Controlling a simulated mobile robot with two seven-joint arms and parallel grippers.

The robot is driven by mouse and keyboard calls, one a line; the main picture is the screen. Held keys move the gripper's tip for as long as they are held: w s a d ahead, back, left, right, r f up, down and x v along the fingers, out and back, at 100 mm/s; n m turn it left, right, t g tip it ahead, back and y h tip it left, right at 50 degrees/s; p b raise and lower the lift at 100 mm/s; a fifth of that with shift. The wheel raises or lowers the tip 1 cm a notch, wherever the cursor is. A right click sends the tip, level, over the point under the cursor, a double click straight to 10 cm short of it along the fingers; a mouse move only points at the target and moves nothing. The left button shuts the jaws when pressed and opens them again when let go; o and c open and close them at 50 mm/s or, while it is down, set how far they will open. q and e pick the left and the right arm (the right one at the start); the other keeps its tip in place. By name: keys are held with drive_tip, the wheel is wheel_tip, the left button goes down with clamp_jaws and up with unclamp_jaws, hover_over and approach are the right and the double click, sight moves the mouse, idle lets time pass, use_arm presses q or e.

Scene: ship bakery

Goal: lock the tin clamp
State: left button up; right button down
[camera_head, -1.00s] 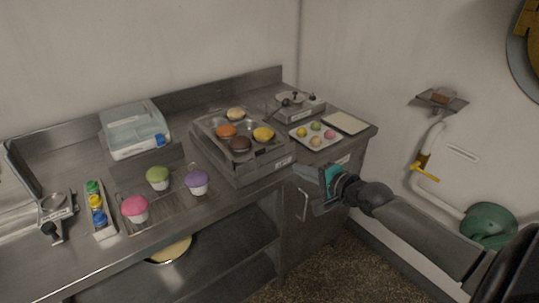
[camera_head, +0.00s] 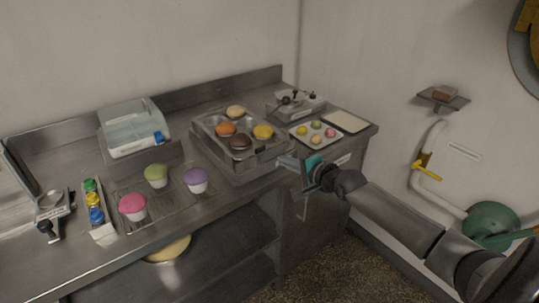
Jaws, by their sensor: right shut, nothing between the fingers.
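A muffin tin (camera_head: 219,143) with several coloured buns in it sits on a raised metal stand (camera_head: 242,174) on the counter. Small metal parts show at the tin's front right edge, but I cannot clearly tell the clamp's lever or whether it is locked. My right gripper (camera_head: 284,161), with a teal body, comes in from the right. Its fingers are shut and empty, pointing left at the stand's front right corner. I cannot tell whether they touch it. My left gripper is not in view.
A tray of small coloured balls (camera_head: 301,136) and a pale flat tray (camera_head: 346,122) lie to the right. A metal box with dark knobs (camera_head: 287,112) stands behind. Cupcakes on a rack (camera_head: 128,190) and a lidded clear box (camera_head: 132,135) are left. Floor space is free in front.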

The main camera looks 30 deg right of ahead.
sight(262, 150)
drive_tip(key=x, duration=0.2)
drive_tip(key=b+x, duration=0.1)
drive_tip(key=x, duration=0.2)
drive_tip(key=shift+w+r+b, duration=0.2)
drive_tip(key=shift+w+b, duration=0.2)
drive_tip(key=shift+w, duration=0.05)
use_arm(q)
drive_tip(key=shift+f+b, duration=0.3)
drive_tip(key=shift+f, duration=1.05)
use_arm(e)
drive_tip(key=shift+w+a, duration=0.1)
drive_tip(key=shift+w, duration=0.85)
